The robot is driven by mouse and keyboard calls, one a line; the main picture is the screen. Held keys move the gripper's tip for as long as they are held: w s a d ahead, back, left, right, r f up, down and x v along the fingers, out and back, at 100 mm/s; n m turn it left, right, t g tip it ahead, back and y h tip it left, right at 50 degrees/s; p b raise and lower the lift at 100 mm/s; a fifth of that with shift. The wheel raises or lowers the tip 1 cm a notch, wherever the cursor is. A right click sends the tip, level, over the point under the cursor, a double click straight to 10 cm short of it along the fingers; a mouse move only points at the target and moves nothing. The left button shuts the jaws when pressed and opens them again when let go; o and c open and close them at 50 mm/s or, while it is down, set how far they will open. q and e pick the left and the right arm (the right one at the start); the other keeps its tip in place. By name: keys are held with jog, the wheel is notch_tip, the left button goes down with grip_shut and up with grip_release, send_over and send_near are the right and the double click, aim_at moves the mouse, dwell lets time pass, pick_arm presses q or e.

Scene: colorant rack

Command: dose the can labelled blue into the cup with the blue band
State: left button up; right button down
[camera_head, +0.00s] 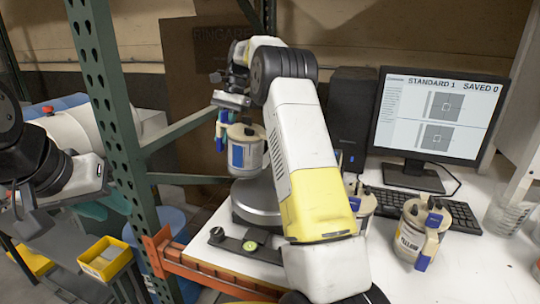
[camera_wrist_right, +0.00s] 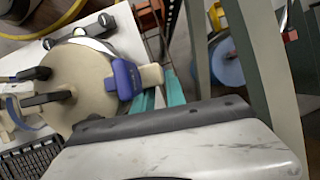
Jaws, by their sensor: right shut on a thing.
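A cream can with a blue label (camera_head: 250,155) is held roughly upright above a dark round stand (camera_head: 257,203). My right gripper (camera_head: 228,108) is shut on the can's handle side. In the right wrist view, the can's lid (camera_wrist_right: 85,82) shows with black levers and a blue clip (camera_wrist_right: 127,78); the teal fingers (camera_wrist_right: 160,96) are beside the cream handle. I cannot make out a cup with a blue band.
A yellow-labelled can (camera_head: 412,240) stands on the white bench (camera_head: 450,275), with another can (camera_head: 362,203) partly hidden behind my arm. A clear beaker (camera_head: 507,216), monitor (camera_head: 440,112) and keyboard (camera_head: 400,203) stand right. A green upright post (camera_head: 113,90) separates my grippers.

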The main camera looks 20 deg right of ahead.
aim_at(221, 121)
jog(key=shift+w+a+f+g, duration=0.2)
jog(key=shift+f+g, duration=0.1)
jog(key=shift+f, duration=0.15)
jog(key=shift+h, duration=0.3)
jog(key=shift+r, duration=2.45)
jog(key=shift+a, duration=0.1)
